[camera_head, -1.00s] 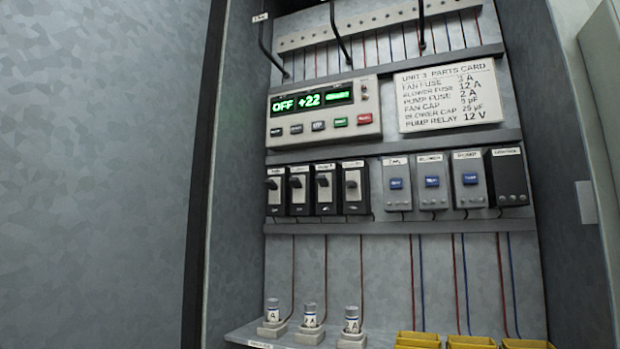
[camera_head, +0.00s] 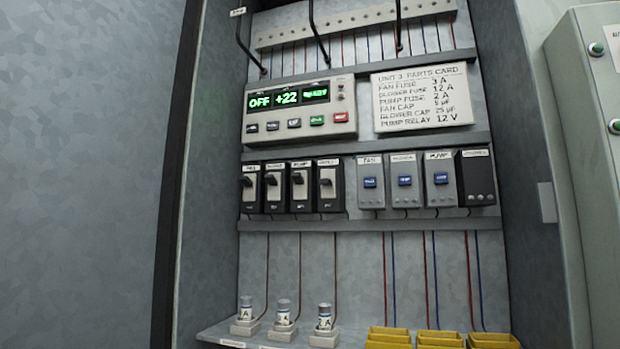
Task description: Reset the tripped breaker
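A row of four black breakers with pale faces and dark levers is on the left of the cabinet's middle rail. They are the first breaker (camera_head: 250,190), the second breaker (camera_head: 275,192), the third breaker (camera_head: 302,192), labelled PUMP, and the fourth breaker (camera_head: 329,190). The fourth lever appears to sit lower on its face than the other three. Its label is too small to read surely. The display panel (camera_head: 300,108) above reads OFF, +22 and what looks like READY in green. Neither of my grippers is in view.
Right of the breakers are three grey relays (camera_head: 404,181) with blue fronts and a black module (camera_head: 476,178). A parts card (camera_head: 422,98) hangs above. Below, three fuses stand on a shelf (camera_head: 262,342) beside yellow bins (camera_head: 438,338). Cabinet side walls bound both sides.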

